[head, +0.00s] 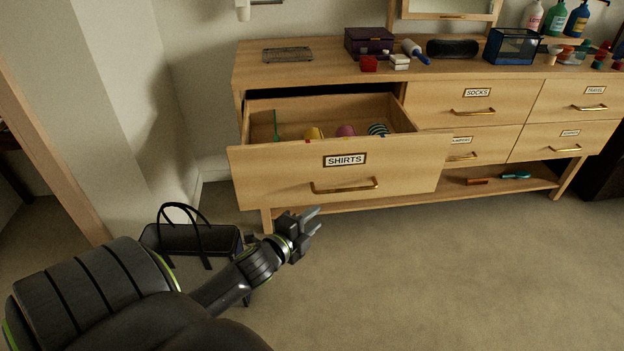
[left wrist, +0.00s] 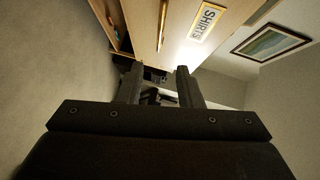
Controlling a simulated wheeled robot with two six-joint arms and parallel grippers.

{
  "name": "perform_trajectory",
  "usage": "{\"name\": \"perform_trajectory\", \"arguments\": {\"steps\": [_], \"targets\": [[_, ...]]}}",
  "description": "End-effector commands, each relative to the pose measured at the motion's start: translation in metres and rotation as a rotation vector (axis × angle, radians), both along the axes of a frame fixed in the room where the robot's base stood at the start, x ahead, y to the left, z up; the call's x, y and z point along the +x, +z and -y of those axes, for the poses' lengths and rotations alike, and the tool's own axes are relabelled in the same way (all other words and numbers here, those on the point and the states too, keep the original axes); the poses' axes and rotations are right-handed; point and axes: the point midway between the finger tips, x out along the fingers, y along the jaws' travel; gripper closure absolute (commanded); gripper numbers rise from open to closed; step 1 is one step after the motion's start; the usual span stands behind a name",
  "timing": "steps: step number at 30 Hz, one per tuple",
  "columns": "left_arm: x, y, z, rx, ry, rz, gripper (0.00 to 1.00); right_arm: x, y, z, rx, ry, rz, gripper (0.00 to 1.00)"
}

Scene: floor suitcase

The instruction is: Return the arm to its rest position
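My left arm comes in from the lower left in the head view. Its gripper (head: 308,225) is in front of and below the open SHIRTS drawer (head: 285,176), apart from its brass handle (head: 345,186). In the left wrist view the two fingers of the gripper (left wrist: 158,85) stand apart with nothing between them. The drawer front (left wrist: 222,12) also shows there, beyond the fingers. My right gripper is in neither view.
The drawer juts out from the wooden dresser (head: 470,143) and holds several rolled items. A black bag (head: 190,238) with handles stands on the floor behind my left forearm. The carpet (head: 450,270) to the right is clear.

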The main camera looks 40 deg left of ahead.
Motion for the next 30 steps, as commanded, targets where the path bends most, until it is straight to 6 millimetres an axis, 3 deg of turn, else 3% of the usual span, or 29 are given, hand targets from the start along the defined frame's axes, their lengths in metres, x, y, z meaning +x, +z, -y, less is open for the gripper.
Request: {"name": "perform_trajectory", "arguments": {"steps": [10,14,17,23,26,30], "targets": [[0.000,-0.002,-0.001,-0.006,0.004,-0.006,0.67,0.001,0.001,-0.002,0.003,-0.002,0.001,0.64],[-0.004,-0.027,-0.009,-0.070,0.045,-0.066,0.67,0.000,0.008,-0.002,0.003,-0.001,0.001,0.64],[-0.017,-0.068,-0.020,-0.175,0.115,-0.160,0.67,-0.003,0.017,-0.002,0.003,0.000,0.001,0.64],[-0.073,-0.172,-0.031,-0.441,0.317,-0.387,0.67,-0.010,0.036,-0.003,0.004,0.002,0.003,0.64],[-0.114,-0.219,-0.027,-0.567,0.433,-0.494,0.67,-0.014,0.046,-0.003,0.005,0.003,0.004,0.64],[-0.183,-0.275,-0.010,-0.730,0.607,-0.639,0.67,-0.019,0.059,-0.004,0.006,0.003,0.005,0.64]]}}
